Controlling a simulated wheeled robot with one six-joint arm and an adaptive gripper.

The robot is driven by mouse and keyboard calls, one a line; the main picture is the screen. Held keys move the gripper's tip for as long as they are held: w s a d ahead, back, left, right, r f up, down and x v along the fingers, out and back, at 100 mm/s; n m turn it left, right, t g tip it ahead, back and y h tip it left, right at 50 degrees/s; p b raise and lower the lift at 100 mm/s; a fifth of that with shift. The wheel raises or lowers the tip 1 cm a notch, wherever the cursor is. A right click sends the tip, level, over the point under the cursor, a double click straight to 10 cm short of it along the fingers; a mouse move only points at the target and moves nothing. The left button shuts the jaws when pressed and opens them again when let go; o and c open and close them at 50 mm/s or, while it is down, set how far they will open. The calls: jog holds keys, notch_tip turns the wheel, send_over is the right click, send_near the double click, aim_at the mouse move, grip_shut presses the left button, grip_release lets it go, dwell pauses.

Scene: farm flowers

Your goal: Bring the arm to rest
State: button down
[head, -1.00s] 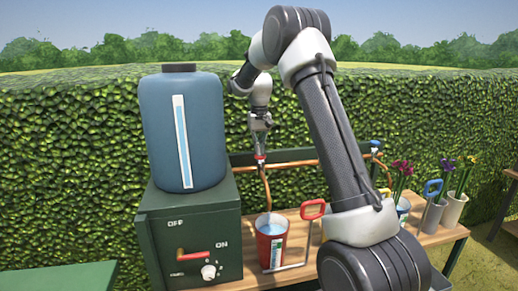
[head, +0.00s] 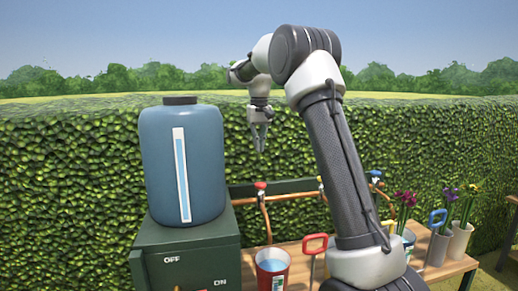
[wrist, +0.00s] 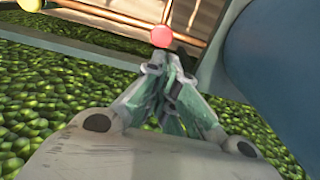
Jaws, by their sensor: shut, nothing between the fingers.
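My gripper (head: 259,143) hangs in the air in the head view, pointing down, in front of the hedge and above the red tap knob (head: 260,186). Its fingers are shut with nothing between them. In the wrist view the closed fingertips (wrist: 165,62) show, and the red knob (wrist: 161,36) appears just past them, with a clear gap in the head view. My arm rises on the right side of the head view and bends over at its top. Nothing hangs from the gripper.
A blue tank (head: 183,160) stands on a green cabinet (head: 190,262) at left. A red bucket (head: 272,270) with water stands on the wooden bench (head: 300,250). Pots of flowers (head: 458,240) stand at right. A hedge (head: 60,180) runs behind. The air around the gripper is clear.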

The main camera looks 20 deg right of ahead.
dwell(0.3)
jog(key=s+f+n, duration=0.1)
jog(key=s+f, duration=0.4)
jog(key=s+a+r+t, duration=0.1)
jog(key=s+t, duration=0.1)
jog(key=s, duration=1.5)
jog(key=s+a+r+n+t, duration=0.1)
jog(key=s+t, duration=0.1)
jog(key=s, duration=1.6)
jog(key=shift+s+a, duration=0.25)
jog(key=shift+a, duration=0.1)
